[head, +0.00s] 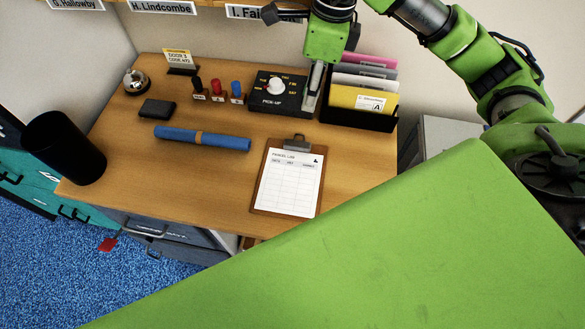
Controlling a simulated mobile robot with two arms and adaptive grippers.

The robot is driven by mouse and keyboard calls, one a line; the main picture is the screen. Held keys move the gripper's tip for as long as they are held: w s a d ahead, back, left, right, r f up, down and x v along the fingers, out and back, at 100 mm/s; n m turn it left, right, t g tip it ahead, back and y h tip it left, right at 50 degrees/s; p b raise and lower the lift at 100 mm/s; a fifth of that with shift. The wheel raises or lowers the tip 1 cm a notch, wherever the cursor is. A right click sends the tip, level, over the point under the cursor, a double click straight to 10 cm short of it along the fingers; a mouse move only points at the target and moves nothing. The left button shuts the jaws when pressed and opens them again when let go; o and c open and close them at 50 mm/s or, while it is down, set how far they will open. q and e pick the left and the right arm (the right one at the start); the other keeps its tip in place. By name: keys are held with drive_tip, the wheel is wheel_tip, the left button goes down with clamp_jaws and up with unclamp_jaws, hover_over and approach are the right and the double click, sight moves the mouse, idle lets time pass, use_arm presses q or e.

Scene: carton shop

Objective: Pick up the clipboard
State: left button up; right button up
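The clipboard (287,183) lies flat on the wooden desk near its front edge, right of centre. It is brown with a dark metal clip at its far end and a white printed form on it. My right gripper (313,92) hangs down beyond the clipboard, in front of the right end of the pick-up dial box and beside the file holder. It is apart from the clipboard, with no object visible in it. Its fingers show edge-on, so I cannot tell whether they are open. My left gripper is not in view.
A black file holder (358,118) with folders stands right of the pick-up dial box (274,92). A blue roll (202,138) lies left of the clipboard. Stamps (217,88), a bell (135,82), a dark pad (157,108) and a black bin (65,148) are farther left.

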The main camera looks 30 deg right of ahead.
wheel_tip(320, 180, down, 4)
drive_tip(key=b, duration=0.3)
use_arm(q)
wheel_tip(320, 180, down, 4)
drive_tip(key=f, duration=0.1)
use_arm(e)
drive_tip(key=p, duration=0.1)
hover_over(297, 144)
drive_tip(key=d, duration=0.2)
drive_tip(key=f, duration=0.9)
drive_tip(key=shift+s+a, duration=0.25)
drive_tip(key=shift+s, duration=0.05)
drive_tip(key=shift+a+f+p, duration=0.1)
drive_tip(key=shift+f+p, duration=0.2)
drive_tip(key=shift+p, duration=0.15)
drive_tip(key=f+p, duration=0.1)
drive_tip(key=a+f+p, duration=0.1)
drive_tip(key=f, duration=0.1)
drive_tip(key=shift+w+f, duration=0.2)
drive_tip(key=shift+f, duration=0.6)
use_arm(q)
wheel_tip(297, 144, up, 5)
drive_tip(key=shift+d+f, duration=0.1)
use_arm(e)
drive_tip(key=shift+w, duration=0.1)
clamp_jaws()
